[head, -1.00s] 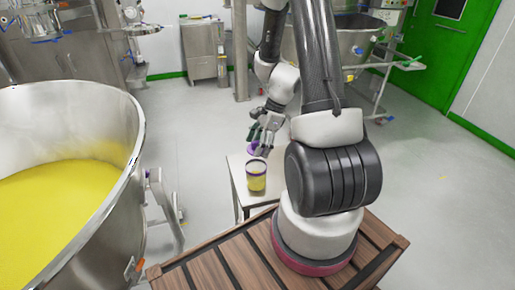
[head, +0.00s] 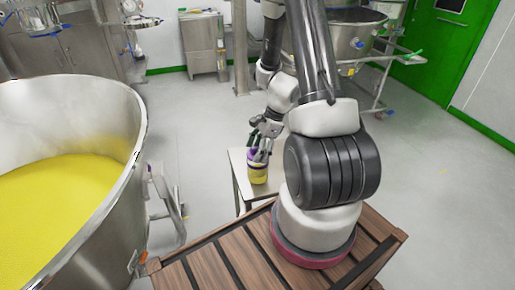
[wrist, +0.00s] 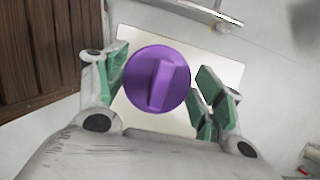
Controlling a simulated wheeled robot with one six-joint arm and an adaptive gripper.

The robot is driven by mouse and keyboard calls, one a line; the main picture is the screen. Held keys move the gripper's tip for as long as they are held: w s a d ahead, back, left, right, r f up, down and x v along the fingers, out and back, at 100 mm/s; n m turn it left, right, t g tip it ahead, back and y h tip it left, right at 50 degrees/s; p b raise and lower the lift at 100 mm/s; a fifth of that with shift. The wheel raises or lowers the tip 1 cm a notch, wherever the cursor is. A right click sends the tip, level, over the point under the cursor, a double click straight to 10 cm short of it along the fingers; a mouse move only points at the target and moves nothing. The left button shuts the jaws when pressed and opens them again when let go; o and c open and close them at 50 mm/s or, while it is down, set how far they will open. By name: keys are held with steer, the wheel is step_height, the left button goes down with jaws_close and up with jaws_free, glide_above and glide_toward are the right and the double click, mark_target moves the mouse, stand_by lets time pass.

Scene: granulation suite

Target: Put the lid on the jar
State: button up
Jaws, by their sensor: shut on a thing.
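The purple lid (wrist: 143,84) is round with a raised bar across its top. In the wrist view it sits between the green pads of my gripper (wrist: 158,82), which is shut on it. In the head view my gripper (head: 262,148) is over the jar (head: 258,175), a clear pot with yellow contents standing upright on a small table. The lid shows only as a bit of purple at the jar's top, partly hidden by the fingers. I cannot tell whether it touches the rim. The jar is hidden beneath the lid in the wrist view.
A large steel vessel of yellow powder (head: 120,190) stands at left. Slatted brown wood (head: 230,262) lies in the foreground. Open grey floor (head: 420,190) lies to the right.

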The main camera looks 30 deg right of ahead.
steer(key=shift+f, duration=0.95)
stand_by(0.8)
steer(key=o, duration=1)
steer(key=shift+c, duration=0.2)
steer(key=shift+r, duration=0.1)
steer(key=v, duration=1.1)
steer(key=shift+d+r, duration=0.25)
steer(key=shift+r, duration=0.1)
